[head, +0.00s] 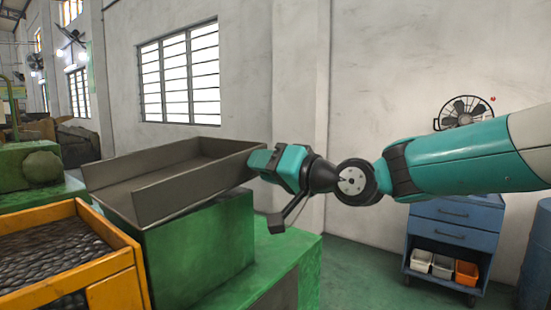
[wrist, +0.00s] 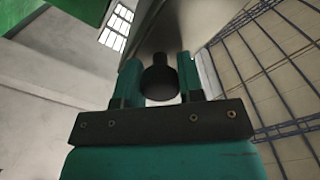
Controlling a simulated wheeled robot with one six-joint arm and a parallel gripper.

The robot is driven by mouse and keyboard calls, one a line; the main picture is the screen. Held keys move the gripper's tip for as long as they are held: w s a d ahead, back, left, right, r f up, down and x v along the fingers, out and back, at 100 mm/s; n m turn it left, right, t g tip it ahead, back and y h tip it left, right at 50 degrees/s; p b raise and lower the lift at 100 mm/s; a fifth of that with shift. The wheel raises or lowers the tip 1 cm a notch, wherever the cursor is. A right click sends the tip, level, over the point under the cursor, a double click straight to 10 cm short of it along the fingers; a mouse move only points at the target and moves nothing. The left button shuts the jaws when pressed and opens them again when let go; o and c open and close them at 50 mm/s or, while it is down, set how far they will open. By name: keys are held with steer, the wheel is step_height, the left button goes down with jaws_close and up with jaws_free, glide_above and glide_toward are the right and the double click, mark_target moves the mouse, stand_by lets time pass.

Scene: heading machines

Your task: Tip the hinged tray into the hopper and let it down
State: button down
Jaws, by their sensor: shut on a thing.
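The hinged tray (head: 190,190) is a long grey metal trough with raised walls, on top of a green machine block (head: 200,250) left of centre in the head view. My gripper (head: 259,161) is at the tray's right end. In the wrist view, my gripper (wrist: 158,70) has its two fingers on either side of a dark round knob (wrist: 160,84) and is shut on it. The grey tray body (wrist: 185,25) rises behind the knob. I cannot tell whether the tray is slightly tilted or flat.
An orange-framed bin (head: 118,262) full of dark pieces stands at the front left. A blue drawer cart (head: 452,235) with small bins and a blue drum (head: 537,255) stand at the right. Green floor lies open between the machine and the cart.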

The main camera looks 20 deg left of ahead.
steer(key=shift+w+f+m+b, duration=0.2)
steer(key=shift+f+m+b, duration=0.45)
steer(key=shift+f, duration=0.8)
steer(key=c, duration=0.8)
jaws_free()
steer(key=shift+d, duration=0.1)
steer(key=shift+o, duration=0.2)
steer(key=b+v, duration=0.7)
steer(key=v, duration=1)
steer(key=shift+d, duration=0.25)
steer(key=s+d+f+n+g+h, duration=0.1)
steer(key=s+d+f+g+h, duration=0.2)
steer(key=s+d+f+h, duration=0.3)
steer(key=s+d+f+n+g+h, duration=0.1)
steer(key=s+d+f+g+h, duration=0.2)
steer(key=s+d+f+h, duration=0.3)
steer(key=s+d+f, duration=0.4)
steer(key=s+f, duration=0.4)
steer(key=s, duration=0.2)
steer(key=shift+f+n+h, duration=0.35)
steer(key=shift+f+h, duration=0.05)
